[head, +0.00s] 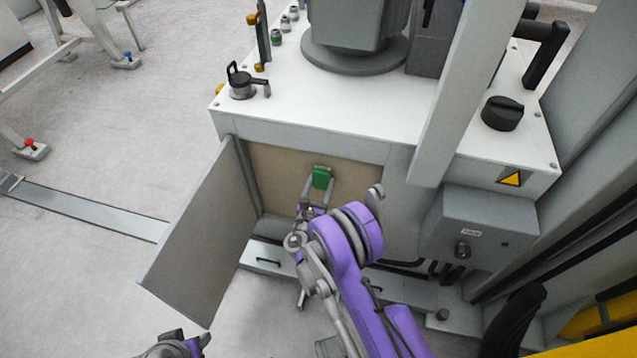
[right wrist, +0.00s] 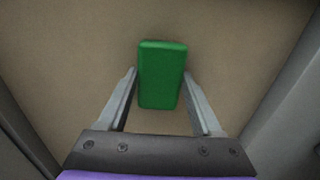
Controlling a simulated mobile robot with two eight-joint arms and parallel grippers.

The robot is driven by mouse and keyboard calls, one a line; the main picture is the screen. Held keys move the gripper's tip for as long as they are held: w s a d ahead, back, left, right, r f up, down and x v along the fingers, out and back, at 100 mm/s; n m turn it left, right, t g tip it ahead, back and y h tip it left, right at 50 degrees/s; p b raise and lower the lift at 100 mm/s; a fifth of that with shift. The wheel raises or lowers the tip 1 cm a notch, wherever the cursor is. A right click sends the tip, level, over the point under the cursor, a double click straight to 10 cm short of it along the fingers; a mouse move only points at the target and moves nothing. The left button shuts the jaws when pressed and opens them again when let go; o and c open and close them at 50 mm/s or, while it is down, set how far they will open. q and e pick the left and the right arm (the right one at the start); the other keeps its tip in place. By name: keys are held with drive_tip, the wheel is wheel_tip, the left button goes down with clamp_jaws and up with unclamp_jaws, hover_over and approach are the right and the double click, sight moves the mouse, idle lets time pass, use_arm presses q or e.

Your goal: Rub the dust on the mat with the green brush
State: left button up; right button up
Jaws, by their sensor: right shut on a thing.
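The green brush (head: 322,178) is a small green block in the open bay of the white cabinet. It also shows in the right wrist view (right wrist: 161,75), between the two fingers. My right gripper (head: 316,193) is shut on it, and a pale edge shows at the brush's far end. A plain tan surface (head: 275,170) lies behind the brush and fills the background of the right wrist view (right wrist: 80,60). I cannot tell whether it is the mat, or whether the brush touches it. No dust can be made out. My left gripper (head: 192,343) is partly visible at the bottom edge.
The cabinet's grey door (head: 195,235) stands open left of the bay. A grey control box (head: 478,235) and a pillar (head: 465,85) stand to the right. Black handles (head: 268,261) lie low below the bay. The floor at left is mostly clear.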

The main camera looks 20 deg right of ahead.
drive_tip(key=shift+b+v, duration=0.6)
drive_tip(key=shift+v, duration=2.35)
drive_tip(key=shift+a, duration=0.1)
drive_tip(key=shift+b+v, duration=0.55)
drive_tip(key=shift+v, duration=0.9)
